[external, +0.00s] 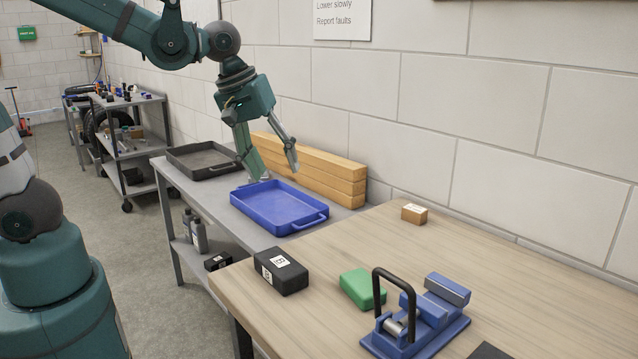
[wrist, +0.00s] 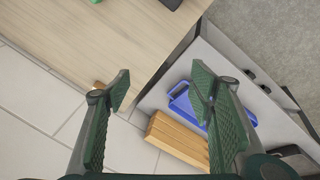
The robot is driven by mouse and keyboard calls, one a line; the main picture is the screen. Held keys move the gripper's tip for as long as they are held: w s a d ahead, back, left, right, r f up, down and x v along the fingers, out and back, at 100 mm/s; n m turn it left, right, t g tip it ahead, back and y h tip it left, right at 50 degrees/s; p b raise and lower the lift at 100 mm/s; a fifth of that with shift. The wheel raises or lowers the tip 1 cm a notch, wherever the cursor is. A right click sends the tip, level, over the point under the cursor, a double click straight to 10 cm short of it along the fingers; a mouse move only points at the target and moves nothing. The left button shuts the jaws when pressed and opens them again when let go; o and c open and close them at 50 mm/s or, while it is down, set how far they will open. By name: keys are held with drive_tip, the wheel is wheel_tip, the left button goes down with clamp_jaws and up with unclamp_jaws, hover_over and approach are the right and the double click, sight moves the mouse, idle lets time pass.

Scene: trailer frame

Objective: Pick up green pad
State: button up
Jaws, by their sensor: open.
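The green pad (external: 361,288) lies on the wooden table, between a black labelled block and a blue clamp fixture. In the wrist view a sliver of green (wrist: 171,3) shows at the top edge, cut off by the frame; I cannot tell for sure that it is the pad. My gripper (external: 278,172) is open and empty. It is above the far end of the blue tray and the wooden beams, well away from the pad. In the wrist view both fingers of my gripper (wrist: 162,90) stand wide apart.
The blue clamp fixture (external: 440,312) with a black handle stands close beside the pad. The black block (external: 281,271) and a small brown block (external: 414,213) are on the table (external: 330,245). The blue tray (external: 318,217), a dark tray (external: 178,163) and wooden beams (external: 310,168) sit on the grey bench.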

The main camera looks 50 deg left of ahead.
drive_tip(key=w+d+f+n+g+p, duration=0.1)
drive_tip(key=w+d+f+n+p, duration=0.1)
drive_tip(key=d, duration=0.5)
drive_tip(key=w+d+f+n+g+p, duration=0.1)
drive_tip(key=w+d+f+n+p, duration=0.15)
drive_tip(key=d, duration=0.55)
drive_tip(key=n+g+y+p, duration=0.1)
drive_tip(key=n+g+p, duration=0.1)
drive_tip(key=n, duration=0.2)
hover_over(363, 282)
drive_tip(key=f, duration=0.6)
drive_tip(key=shift+a+f, duration=0.2)
drive_tip(key=shift+f, duration=0.2)
drive_tip(key=shift+s+d+f+n, duration=0.1)
drive_tip(key=shift+d+f+n, duration=0.2)
drive_tip(key=shift+d, duration=0.1)
drive_tip(key=shift+f, duration=1.3)
drive_tip(key=shift+a+f, duration=0.1)
drive_tip(key=shift+a+f+b, duration=0.15)
drive_tip(key=shift+f+b, duration=0.15)
drive_tip(key=shift+f, duration=2.2)
drive_tip(key=shift+c, duration=0.7)
